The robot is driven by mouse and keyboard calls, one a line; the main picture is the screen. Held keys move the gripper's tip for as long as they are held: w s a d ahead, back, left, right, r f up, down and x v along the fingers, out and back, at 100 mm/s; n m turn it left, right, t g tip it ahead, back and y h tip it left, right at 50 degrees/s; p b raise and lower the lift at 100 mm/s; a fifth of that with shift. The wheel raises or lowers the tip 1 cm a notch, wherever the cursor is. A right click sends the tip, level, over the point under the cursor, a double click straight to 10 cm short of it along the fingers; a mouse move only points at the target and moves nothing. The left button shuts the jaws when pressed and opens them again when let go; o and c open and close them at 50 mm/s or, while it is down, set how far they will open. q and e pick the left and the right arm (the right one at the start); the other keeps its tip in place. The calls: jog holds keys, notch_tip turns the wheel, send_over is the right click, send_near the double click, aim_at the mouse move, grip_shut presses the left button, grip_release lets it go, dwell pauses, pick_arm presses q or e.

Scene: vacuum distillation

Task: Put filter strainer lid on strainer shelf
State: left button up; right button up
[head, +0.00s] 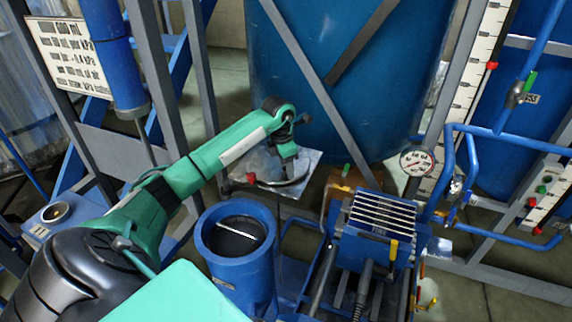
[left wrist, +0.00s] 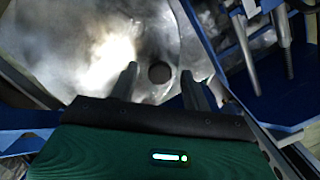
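My left gripper (head: 287,156) points down over a shiny metal plate (head: 309,160), which looks like the strainer shelf, beside the large blue tank. The blue strainer body (head: 238,275) stands open on top, dark inside. My right gripper is out of view.
A large blue tank (head: 340,70) stands behind the plate. A pump unit with a ribbed top (head: 377,220) and a pressure gauge (head: 416,161) are at the right. Grey frame bars and blue pipes (head: 475,165) crowd both sides.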

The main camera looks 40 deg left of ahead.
pick_arm(q)
jog(key=shift+r, duration=0.15)
jog(key=shift+a+r, duration=0.1)
jog(key=shift+r, duration=0.25)
notch_tip(320, 180, up, 11)
jog(key=s+b, duration=0.1)
jog(key=b, duration=0.2)
jog(key=shift+s+a, duration=0.15)
jog(key=shift+a, duration=0.05)
jog(key=shift+f, duration=0.1)
